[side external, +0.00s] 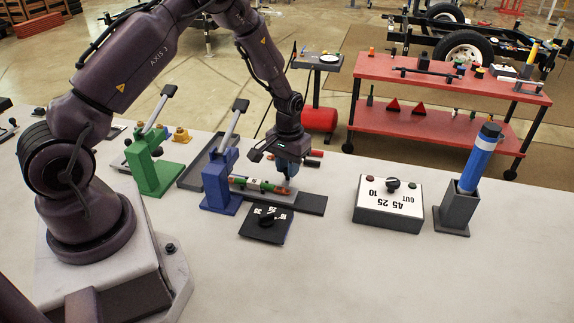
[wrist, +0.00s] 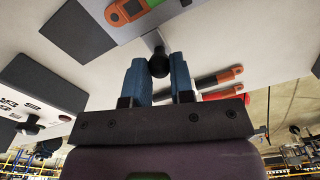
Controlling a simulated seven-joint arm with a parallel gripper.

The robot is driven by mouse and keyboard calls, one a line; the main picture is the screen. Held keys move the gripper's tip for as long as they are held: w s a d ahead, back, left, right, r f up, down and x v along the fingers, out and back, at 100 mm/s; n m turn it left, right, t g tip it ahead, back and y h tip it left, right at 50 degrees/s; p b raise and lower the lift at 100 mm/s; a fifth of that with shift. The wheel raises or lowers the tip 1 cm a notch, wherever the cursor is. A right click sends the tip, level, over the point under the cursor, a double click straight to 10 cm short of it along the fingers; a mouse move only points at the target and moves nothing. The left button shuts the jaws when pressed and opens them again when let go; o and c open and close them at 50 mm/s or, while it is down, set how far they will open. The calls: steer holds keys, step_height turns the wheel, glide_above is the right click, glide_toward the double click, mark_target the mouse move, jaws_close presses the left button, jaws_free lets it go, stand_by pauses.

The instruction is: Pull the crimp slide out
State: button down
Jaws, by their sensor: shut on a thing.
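The crimp slide shows in the wrist view as a round black knob (wrist: 158,66) on a short stem. The stem comes out of the edge of a grey plate (wrist: 178,22). My gripper (wrist: 159,72) has its two blue fingers closed on either side of the knob. In the side view my gripper (side external: 288,172) points down at the right end of the grey bed beside the blue lever press (side external: 219,181). A green and orange piece (side external: 254,184) lies along that bed. The fingers hide the knob in the side view.
A white control box (side external: 388,205) and a blue cylinder in a grey holder (side external: 480,160) stand to the right. A green lever press (side external: 150,165) is at left. Red-handled tools (wrist: 222,76) lie close behind my fingers.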

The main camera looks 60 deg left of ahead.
steer(key=w+d, duration=0.5)
steer(key=shift+w+d, duration=0.3)
steer(key=c, duration=1)
jaws_free()
steer(key=shift+a+r, duration=0.1)
steer(key=shift+r, duration=0.05)
step_height(320, 180, up, 13)
steer(key=shift+s+f, duration=0.1)
steer(key=shift+f, duration=0.05)
